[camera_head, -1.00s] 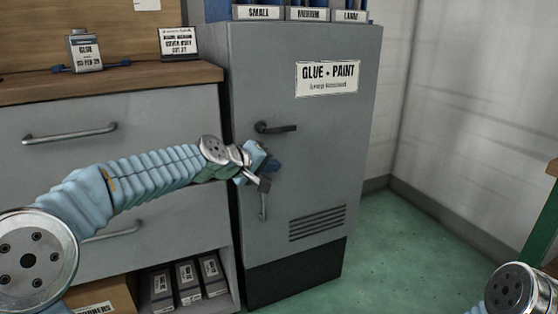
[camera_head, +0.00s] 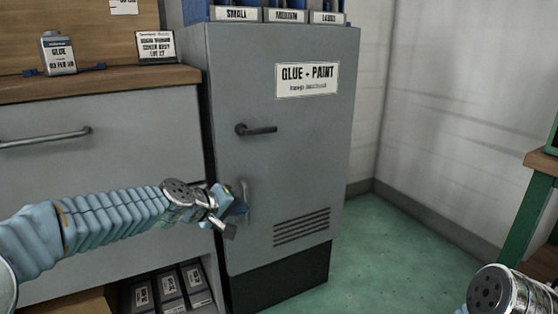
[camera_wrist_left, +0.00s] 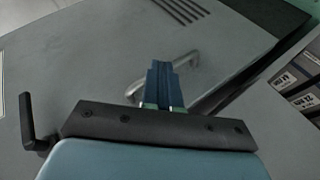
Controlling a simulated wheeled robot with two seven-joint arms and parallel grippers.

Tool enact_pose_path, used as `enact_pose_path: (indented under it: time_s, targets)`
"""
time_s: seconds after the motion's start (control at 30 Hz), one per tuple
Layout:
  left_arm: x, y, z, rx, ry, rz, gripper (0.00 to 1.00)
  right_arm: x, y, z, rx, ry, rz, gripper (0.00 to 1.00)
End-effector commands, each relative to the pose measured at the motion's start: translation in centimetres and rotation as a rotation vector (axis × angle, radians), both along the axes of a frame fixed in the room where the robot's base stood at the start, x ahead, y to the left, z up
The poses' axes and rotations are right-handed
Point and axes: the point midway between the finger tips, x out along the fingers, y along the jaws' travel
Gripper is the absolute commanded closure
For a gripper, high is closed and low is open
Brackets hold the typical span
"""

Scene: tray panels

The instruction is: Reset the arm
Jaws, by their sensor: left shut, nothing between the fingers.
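My left gripper (camera_head: 232,212) is in front of the grey glue and paint cabinet (camera_head: 300,170), close to its small vertical pull handle (camera_head: 246,198). In the left wrist view the gripper's blue fingers (camera_wrist_left: 163,85) are together with nothing between them, and the pale pull handle (camera_wrist_left: 205,92) shows just behind them. I cannot tell whether they touch it. The cabinet door is closed, with a dark lever handle (camera_head: 257,130) above the gripper. Part of my right arm shows at the lower right; its gripper is out of view.
A drawer unit with a wooden top (camera_head: 100,82) stands left of the cabinet, with a glue bottle (camera_head: 58,53) on it. Labelled blue bins (camera_head: 286,15) sit on the cabinet. Black boxes (camera_head: 168,288) are on a low shelf. The green floor (camera_head: 390,250) on the right is clear.

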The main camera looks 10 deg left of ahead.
Motion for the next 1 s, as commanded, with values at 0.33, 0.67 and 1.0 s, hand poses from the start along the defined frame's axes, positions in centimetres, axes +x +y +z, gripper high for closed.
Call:
enact_pose_path:
  time_s: [0.33,0.67,1.0]
  targets:
    - [-7.9,-1.6,-29.1,0.253,0.358,-0.13,1.0,0.0,0.0,0.0,0.0,0.0,0.0,1.0]
    - [-24.6,-4.1,-43.9,0.37,0.583,-0.388,1.0,0.0,0.0,0.0,0.0,0.0,0.0,1.0]
    - [-29.8,-5.0,-37.6,0.377,0.625,-0.477,1.0,-0.2,0.3,8.2,0.002,0.003,0.008,1.0]
